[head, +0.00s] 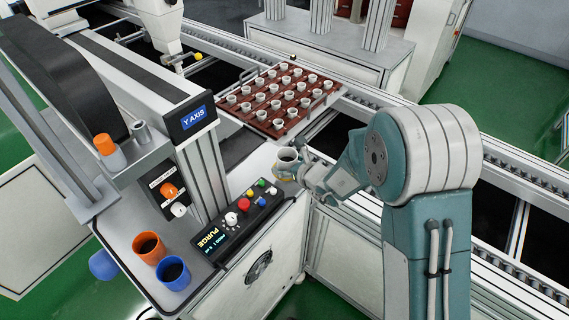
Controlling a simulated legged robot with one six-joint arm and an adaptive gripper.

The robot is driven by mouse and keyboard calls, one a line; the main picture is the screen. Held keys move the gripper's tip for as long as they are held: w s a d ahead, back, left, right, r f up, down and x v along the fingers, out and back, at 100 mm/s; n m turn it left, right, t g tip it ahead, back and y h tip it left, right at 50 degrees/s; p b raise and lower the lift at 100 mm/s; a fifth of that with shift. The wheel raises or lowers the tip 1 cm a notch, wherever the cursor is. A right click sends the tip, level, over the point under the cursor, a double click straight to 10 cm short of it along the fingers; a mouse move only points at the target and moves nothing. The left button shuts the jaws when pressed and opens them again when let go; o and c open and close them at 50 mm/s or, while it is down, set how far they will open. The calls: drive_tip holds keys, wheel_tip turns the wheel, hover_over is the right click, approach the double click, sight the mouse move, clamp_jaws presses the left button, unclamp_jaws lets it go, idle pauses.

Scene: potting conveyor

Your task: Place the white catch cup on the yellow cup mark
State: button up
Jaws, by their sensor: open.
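The white catch cup (287,156) is upright at the right end of the grey machine top, near its edge. Its dark inside shows from above. My gripper (302,166) is at the cup's right side, with its fingers close to the cup wall. The gripper is open; I cannot tell whether a finger touches the cup. A little yellow shows low around the cup's base, but the yellow cup mark cannot be made out clearly.
A control box (240,216) with coloured buttons stands just left of the cup. An orange cup (149,247) and a blue cup (173,273) stand farther left. A brown tray (244,115) of small white pots lies behind on the conveyor.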

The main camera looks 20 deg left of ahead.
drive_tip(key=v, duration=1.2)
drive_tip(key=s+d+r+n+g, duration=0.3)
drive_tip(key=s+r+n+g, duration=0.2)
drive_tip(key=s+r+n, duration=0.75)
drive_tip(key=s+d+r+n+t+h, duration=0.1)
drive_tip(key=s+d+n+h, duration=0.3)
drive_tip(key=d, duration=0.6)
drive_tip(key=s+d+r+n+t+h, duration=0.1)
drive_tip(key=s+d+r+n+h, duration=0.1)
drive_tip(key=s+d+n+h, duration=0.2)
drive_tip(key=d+n+h, duration=0.2)
drive_tip(key=d+n, duration=0.2)
drive_tip(key=d, duration=0.2)
drive_tip(key=shift+s+r+t+h, duration=0.15)
drive_tip(key=shift+s+t+h, duration=0.05)
drive_tip(key=shift+t+h, duration=0.2)
drive_tip(key=shift+n, duration=0.25)
